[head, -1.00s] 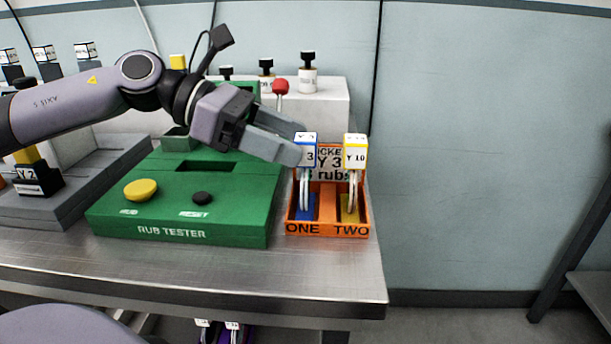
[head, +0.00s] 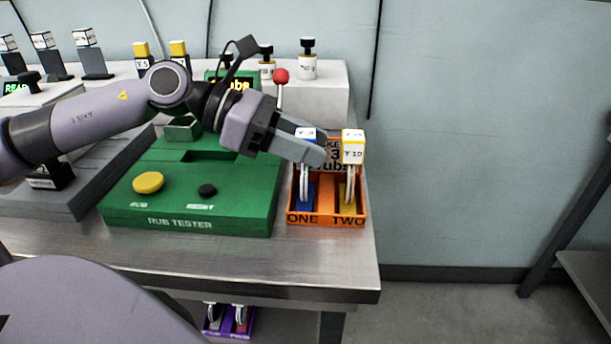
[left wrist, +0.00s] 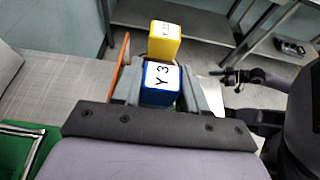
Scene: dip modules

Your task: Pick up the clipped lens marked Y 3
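The clipped lens marked Y 3 has a blue and white block top (head: 306,133) and pale prongs below. It stands upright in the blue-floored left slot, marked ONE, of an orange tray (head: 327,220). My left gripper (head: 310,150) is at the block and hides part of it in the head view. In the left wrist view the Y 3 block (left wrist: 161,82) sits between the two grey fingers, which look spread around it; contact is hard to tell. My right gripper is not clearly visible.
A yellow lens marked Y 10 (head: 353,147) stands close by in slot TWO. A green rub tester (head: 240,210) with yellow and black buttons stands left of the tray. A red-knobbed lever (head: 281,76) rises behind. The table ends just right of the tray.

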